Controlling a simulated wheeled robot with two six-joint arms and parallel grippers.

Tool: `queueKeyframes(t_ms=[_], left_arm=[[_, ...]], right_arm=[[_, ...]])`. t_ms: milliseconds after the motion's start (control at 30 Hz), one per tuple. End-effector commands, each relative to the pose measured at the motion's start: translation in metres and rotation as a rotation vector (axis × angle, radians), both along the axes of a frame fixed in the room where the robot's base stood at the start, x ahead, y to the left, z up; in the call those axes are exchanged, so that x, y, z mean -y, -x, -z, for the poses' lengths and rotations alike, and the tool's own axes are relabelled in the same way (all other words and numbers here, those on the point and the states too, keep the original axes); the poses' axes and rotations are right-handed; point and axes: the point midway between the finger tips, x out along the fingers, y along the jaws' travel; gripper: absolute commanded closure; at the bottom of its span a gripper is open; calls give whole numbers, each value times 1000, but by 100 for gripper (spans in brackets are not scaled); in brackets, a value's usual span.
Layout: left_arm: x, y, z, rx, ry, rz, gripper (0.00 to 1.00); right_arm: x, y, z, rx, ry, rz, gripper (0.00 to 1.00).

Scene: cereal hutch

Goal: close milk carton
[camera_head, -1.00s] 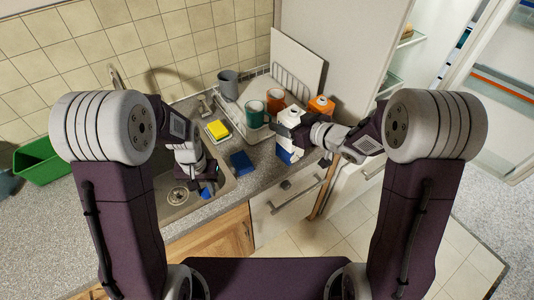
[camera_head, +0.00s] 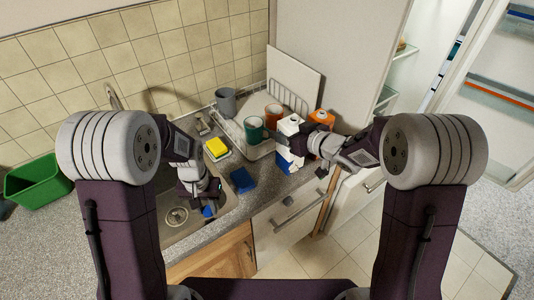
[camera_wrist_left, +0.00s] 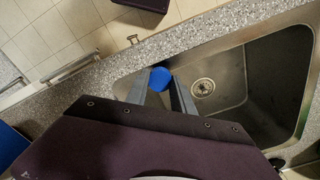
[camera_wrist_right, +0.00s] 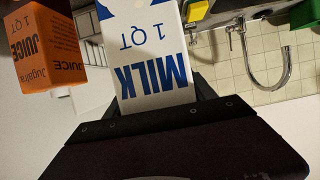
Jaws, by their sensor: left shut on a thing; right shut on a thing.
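The milk carton (camera_head: 289,158) is white and blue, near the counter's front edge beside the dish rack. My right gripper (camera_head: 309,147) is shut on it. In the right wrist view the milk carton (camera_wrist_right: 152,55) fills the space between the fingers, its MILK lettering upside down in the picture. My left gripper (camera_head: 208,207) is over the sink, shut on a round blue cap (camera_wrist_left: 160,78), which shows between the fingertips in the left wrist view. The cap is well apart from the carton. The carton's opening is too small to make out.
An orange juice carton (camera_head: 321,119) stands just behind the milk carton. A green mug (camera_head: 252,130) and an orange mug (camera_head: 273,116) stand by the dish rack (camera_head: 287,95).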

Motion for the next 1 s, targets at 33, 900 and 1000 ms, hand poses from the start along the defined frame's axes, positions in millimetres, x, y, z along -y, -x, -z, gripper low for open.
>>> queueKeyframes(t_ms=[33, 900, 1000], left_arm=[[0, 0, 3, 0, 0, 0, 100], [0, 0, 6, 0, 0, 0, 100], [0, 0, 6, 0, 0, 0, 100]], right_arm=[[-12, -2, 6, 3, -3, -5, 100], [-63, -15, 58, 1, -2, 1, 100], [-63, -15, 70, 2, -3, 0, 100]])
